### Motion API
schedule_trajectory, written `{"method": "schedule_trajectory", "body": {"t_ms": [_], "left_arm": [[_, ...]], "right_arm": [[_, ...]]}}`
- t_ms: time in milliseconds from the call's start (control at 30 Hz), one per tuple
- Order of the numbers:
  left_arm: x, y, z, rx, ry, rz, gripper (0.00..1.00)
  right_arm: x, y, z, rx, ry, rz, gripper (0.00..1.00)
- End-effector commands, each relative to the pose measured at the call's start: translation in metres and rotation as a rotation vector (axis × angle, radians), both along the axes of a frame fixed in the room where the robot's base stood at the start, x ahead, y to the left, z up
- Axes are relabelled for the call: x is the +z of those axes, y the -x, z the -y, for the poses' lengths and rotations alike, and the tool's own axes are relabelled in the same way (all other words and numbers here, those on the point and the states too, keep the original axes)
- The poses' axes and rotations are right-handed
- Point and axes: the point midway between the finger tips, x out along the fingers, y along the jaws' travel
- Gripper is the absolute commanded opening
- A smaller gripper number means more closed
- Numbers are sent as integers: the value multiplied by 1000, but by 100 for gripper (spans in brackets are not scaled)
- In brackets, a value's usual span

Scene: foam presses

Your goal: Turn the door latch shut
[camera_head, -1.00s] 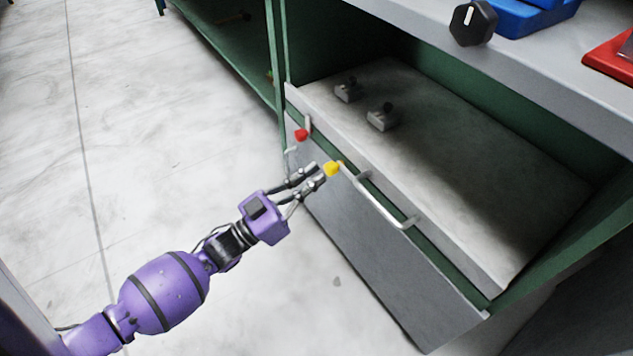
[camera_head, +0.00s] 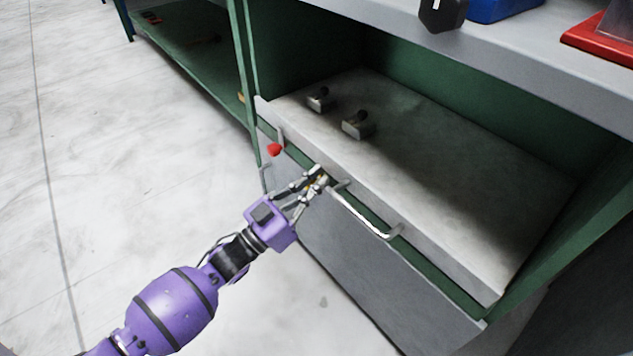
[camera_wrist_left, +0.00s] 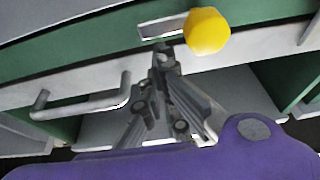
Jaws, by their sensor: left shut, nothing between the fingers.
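A yellow knob (camera_wrist_left: 207,31) sits on a short metal latch piece on the cabinet front in the left wrist view. In the head view it is almost wholly hidden behind my left gripper (camera_head: 321,176). The gripper is shut and empty; in the wrist view its fingertips (camera_wrist_left: 165,58) are just beside and below the knob, and I cannot tell whether they touch the latch. A red knob (camera_head: 274,149) sits farther left on the same front, by a grey door panel (camera_head: 350,255). My right gripper is not in view.
A bar handle (camera_head: 365,218) is just right of the gripper and also shows in the wrist view (camera_wrist_left: 80,106). Two small grey blocks (camera_head: 318,101) (camera_head: 357,126) stand on the grey shelf (camera_head: 440,180). The floor (camera_head: 130,150) to the left is clear.

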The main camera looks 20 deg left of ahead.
Motion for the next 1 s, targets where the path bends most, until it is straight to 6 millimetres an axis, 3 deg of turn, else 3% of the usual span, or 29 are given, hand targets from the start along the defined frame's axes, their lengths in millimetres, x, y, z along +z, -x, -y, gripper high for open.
{"method": "schedule_trajectory", "body": {"t_ms": [1000], "left_arm": [[-9,3,5,0,-142,79,0]], "right_arm": [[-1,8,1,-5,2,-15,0]]}}
